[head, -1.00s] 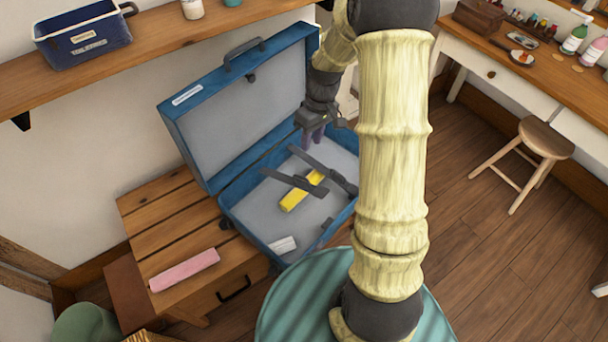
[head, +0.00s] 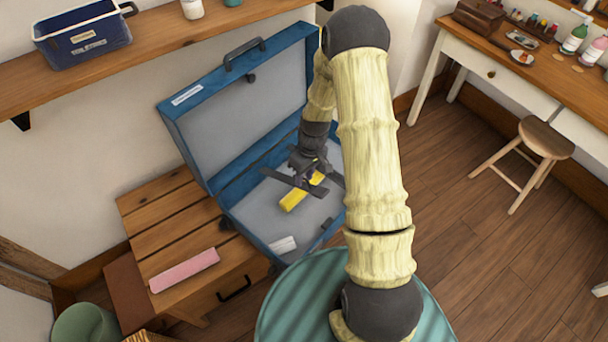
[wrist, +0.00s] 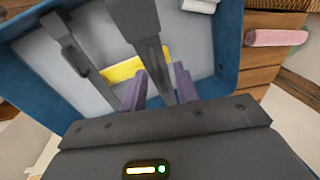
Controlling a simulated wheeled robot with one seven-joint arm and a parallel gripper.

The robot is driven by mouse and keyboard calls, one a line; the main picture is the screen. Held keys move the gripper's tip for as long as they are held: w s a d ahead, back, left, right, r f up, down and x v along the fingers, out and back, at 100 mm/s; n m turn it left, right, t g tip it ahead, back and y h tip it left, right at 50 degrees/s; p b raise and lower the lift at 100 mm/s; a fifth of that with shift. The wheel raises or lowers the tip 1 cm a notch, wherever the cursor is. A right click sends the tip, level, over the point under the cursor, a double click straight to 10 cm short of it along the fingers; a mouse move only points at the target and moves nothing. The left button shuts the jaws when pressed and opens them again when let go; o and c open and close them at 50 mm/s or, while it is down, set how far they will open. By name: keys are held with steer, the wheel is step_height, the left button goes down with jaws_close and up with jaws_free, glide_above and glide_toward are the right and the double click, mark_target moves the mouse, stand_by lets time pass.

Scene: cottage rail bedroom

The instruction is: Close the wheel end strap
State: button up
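An open blue suitcase (head: 283,245) lies on the wooden bench with its lid tilted back against the wall. Two dark straps stand above its grey interior; one (head: 283,180) shows left of my gripper in the head view. In the wrist view one strap (wrist: 73,52) is at the left and the other (wrist: 138,28) runs down between my purple fingers. My gripper (wrist: 160,88) is open around this second strap, closer to it on the right finger; contact is unclear. A yellow block (head: 292,201) lies under the straps.
A small white item (head: 283,244) lies in the case's near corner. A pink roll (head: 185,270) lies on the wooden bench (head: 165,225). A shelf with a blue bin (head: 85,40) is above left.

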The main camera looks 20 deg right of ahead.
jaws_close()
